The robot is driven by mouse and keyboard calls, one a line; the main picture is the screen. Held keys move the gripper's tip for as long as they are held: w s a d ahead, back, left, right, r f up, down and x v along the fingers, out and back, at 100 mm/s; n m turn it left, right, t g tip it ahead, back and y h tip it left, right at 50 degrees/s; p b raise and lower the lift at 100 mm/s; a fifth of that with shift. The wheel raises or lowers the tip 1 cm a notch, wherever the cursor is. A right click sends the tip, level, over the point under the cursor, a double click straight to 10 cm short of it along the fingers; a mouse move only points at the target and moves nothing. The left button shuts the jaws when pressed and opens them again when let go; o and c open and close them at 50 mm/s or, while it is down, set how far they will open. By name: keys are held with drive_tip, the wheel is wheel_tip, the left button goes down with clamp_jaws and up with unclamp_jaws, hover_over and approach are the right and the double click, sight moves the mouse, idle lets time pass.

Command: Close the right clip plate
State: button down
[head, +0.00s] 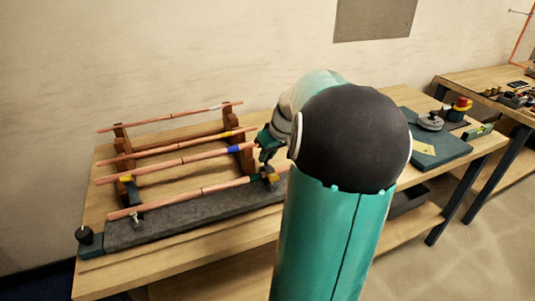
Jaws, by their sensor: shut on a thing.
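The front copper pipe (190,194) lies along the grey stone-like block (190,219). At its right end is the right clip, with a small yellow part (272,181). My gripper (267,163), dark green, reaches down to this clip from above and is shut on what appears to be its plate. The plate is mostly hidden by the gripper and arm, so its angle cannot be told. At the left end, a dark plate with a yellow top (127,181) stands up behind the pipe.
Several more copper pipes, including one with a blue band (232,150), rest on brown wooden racks (120,140) behind. A dark knob (84,235) stands at the bench's front left. A green board (440,150) lies right of my arm. My arm hides the bench middle.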

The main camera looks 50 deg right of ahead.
drive_tip(key=shift+s+a+f+t+h, duration=0.25)
drive_tip(key=shift+s+a+t+h, duration=0.1)
drive_tip(key=shift+t, duration=0.3)
drive_tip(key=shift+s+a+f+t+h, duration=0.25)
drive_tip(key=shift+s+t+h, duration=0.1)
drive_tip(key=shift+t, duration=0.3)
drive_tip(key=shift+s+a+f+n+t+h, duration=0.1)
drive_tip(key=shift+s+f+n+t+h, duration=0.2)
drive_tip(key=shift+t, duration=0.3)
drive_tip(key=c, duration=1.3)
unclamp_jaws()
drive_tip(key=shift+s, duration=0.1)
drive_tip(key=v, duration=1.3)
drive_tip(key=shift+s+r, duration=0.25)
drive_tip(key=shift+r, duration=0.05)
